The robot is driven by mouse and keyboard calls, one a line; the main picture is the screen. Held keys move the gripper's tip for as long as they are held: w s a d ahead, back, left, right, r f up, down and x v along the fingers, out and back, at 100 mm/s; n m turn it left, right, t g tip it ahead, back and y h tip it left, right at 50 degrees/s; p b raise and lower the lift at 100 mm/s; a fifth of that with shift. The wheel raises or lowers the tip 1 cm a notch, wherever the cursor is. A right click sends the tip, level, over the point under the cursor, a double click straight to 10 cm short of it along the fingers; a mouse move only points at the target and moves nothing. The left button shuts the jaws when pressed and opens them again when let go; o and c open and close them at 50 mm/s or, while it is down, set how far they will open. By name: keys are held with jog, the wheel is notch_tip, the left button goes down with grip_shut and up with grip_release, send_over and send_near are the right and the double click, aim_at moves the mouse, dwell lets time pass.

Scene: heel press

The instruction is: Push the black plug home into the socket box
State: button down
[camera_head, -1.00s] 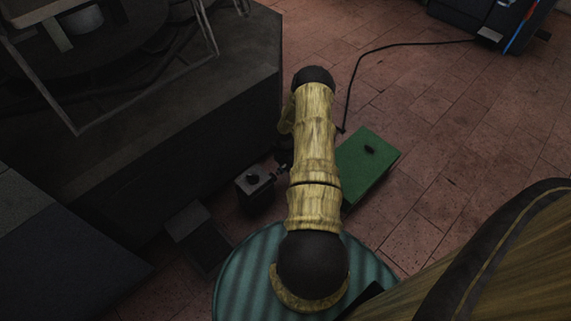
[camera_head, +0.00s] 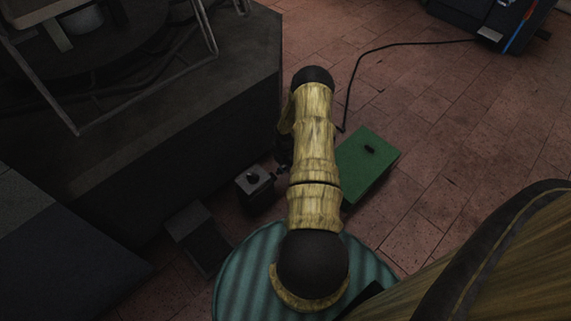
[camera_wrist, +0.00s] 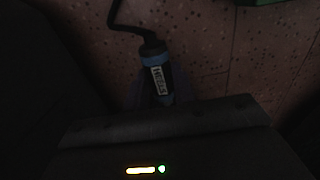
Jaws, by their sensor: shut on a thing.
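In the wrist view a dark plug with blue bands and a white printed label (camera_wrist: 158,79) sits at my gripper (camera_wrist: 155,92), with a black cable running up from its end. My gripper is shut on this plug; its fingers show only as dim shapes. In the head view my arm hides most of the gripper and the plug. A small dark box with a round knob-like part on top (camera_head: 255,188) stands left of my arm, close to the gripper. It looks like the socket box, but I cannot be sure. Contact between plug and box is hidden.
A green box (camera_head: 360,180) with a small black part on top stands right of my arm. The black cable (camera_head: 350,85) runs to a dark machine (camera_head: 485,18) at top right. A large dark plinth (camera_head: 200,130) stands left. Tiled floor is open at right.

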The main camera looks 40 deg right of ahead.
aim_at(280, 169)
jog(key=shift+s+a+p, duration=0.1)
jog(key=shift+a+p, duration=0.6)
jog(key=shift+a, duration=0.8)
dwell(0.7)
jog(key=c, duration=1.1)
grip_release()
jog(key=shift+o, duration=0.2)
notch_tip(280, 169, up, 17)
jog(key=p, duration=0.8)
jog(key=shift+r, duration=0.2)
